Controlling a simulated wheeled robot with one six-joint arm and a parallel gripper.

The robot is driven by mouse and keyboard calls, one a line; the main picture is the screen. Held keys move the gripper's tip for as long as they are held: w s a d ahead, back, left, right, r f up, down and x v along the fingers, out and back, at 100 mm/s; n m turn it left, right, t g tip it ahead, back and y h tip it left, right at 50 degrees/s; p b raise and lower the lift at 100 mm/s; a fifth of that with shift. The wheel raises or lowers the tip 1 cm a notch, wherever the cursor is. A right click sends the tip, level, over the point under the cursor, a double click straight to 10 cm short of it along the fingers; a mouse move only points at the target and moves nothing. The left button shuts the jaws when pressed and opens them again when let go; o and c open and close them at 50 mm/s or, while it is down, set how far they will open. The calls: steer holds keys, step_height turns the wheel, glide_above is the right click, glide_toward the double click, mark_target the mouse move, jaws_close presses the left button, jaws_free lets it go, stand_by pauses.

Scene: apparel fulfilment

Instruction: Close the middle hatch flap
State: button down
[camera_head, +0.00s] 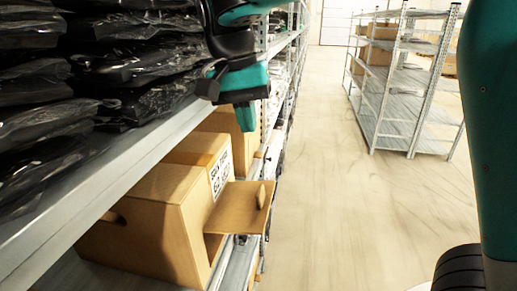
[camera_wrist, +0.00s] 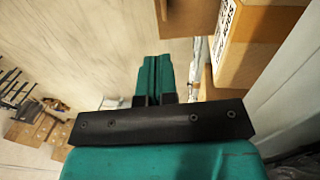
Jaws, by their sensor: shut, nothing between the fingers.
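A cardboard box (camera_head: 165,216) stands on the lower shelf, its printed label facing the aisle. Its hatch flap (camera_head: 238,206) sticks out, roughly level, over the aisle, with a small rounded tab on it. I see only this one flap folded out and cannot confirm that it is the middle one. The flap (camera_wrist: 190,14) and the labelled box (camera_wrist: 262,42) also show in the wrist view. My gripper (camera_head: 245,118) hangs above and beyond the flap, apart from it, teal fingers pointing down. In the wrist view the fingers (camera_wrist: 155,72) are together and empty.
Another box (camera_head: 222,122) stands farther along the lower shelf. Black bagged garments (camera_head: 60,100) fill the shelf above, whose metal edge (camera_head: 110,175) overhangs the box. The aisle floor (camera_head: 345,220) is clear. A grey rack (camera_head: 408,105) stands across the aisle.

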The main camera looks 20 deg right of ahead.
steer(key=p, duration=0.1)
glide_toward(261, 189)
steer(key=shift+m, duration=0.4)
steer(key=f, duration=0.5)
steer(key=d+f, duration=0.1)
steer(key=f, duration=0.1)
steer(key=shift+s+f, duration=0.2)
steer(key=shift+s, duration=0.15)
steer(key=shift+f, duration=0.15)
